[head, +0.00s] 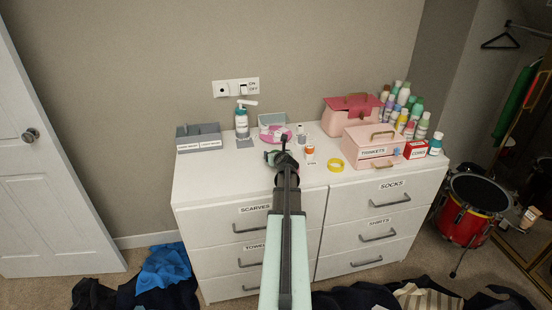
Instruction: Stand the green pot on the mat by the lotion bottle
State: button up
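The lotion bottle (242,121), white and teal with a pump top, stands at the back left of the white dresser. A small dark grey mat (245,143) lies just in front of it. My gripper (284,142) is over the dresser top, right of the mat, seen from behind along my arm. Its fingers are too small and dark to tell open from shut. A small green shape (270,157) shows at its left; I cannot tell whether this is the green pot or part of my wrist. My arm hides the dresser top behind it.
A grey divided box (199,138) stands left of the bottle. A pink dish (272,133), small pots, a yellow ring (336,165) and a pink box (372,148) stand to the right. The dresser's front left top is clear. Clothes lie on the floor.

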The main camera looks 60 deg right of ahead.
jog(key=shift+w+d+f, duration=0.15)
jog(key=shift+w+d, duration=0.1)
jog(key=shift+c, duration=0.4)
jog(key=c, duration=1)
